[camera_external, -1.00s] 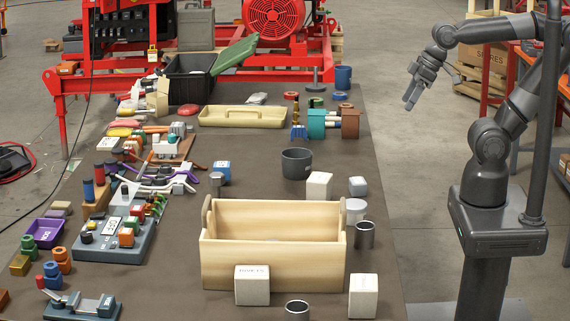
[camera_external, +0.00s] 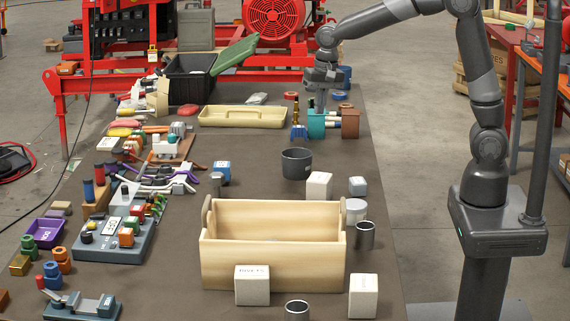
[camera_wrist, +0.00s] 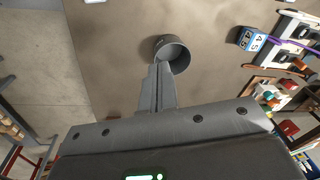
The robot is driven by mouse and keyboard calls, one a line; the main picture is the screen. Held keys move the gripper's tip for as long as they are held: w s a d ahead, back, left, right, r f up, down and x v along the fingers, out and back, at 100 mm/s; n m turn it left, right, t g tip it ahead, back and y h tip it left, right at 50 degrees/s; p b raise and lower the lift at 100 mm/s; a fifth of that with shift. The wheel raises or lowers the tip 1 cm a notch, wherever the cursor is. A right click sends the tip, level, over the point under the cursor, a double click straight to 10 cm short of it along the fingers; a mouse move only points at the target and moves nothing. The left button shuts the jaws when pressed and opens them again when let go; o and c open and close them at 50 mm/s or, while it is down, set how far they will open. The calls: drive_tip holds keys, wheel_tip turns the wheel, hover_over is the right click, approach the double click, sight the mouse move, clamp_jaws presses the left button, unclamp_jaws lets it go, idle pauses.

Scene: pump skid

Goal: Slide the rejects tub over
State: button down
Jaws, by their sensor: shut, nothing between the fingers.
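A dark grey, round, open tub (camera_external: 297,164) stands upright on the table, behind the wooden box; I can read no label on it. It also shows in the wrist view (camera_wrist: 174,54), just beyond my fingertips.
A large wooden box (camera_external: 272,262) stands in front of the tub, with a white block (camera_external: 319,186) between them at the right. A teal block (camera_external: 316,124) and brown block (camera_external: 350,122) lie by my gripper. A tan tray (camera_external: 242,116) is behind. Table around the tub is mostly clear.

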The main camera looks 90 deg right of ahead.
sight(297, 154)
drive_tip(key=w+d+f+m+g, duration=0.1)
drive_tip(key=w+d+f+m, duration=0.5)
drive_tip(key=f, duration=0.3)
drive_tip(key=shift+n, duration=0.7)
drive_tip(key=f, duration=1)
drive_tip(key=shift+w, duration=0.35)
drive_tip(key=shift+d+f, duration=0.1)
drive_tip(key=shift+d, duration=1.95)
drive_tip(key=d, duration=2)
drive_tip(key=shift+d, duration=0.25)
drive_tip(key=shift+a, duration=0.1)
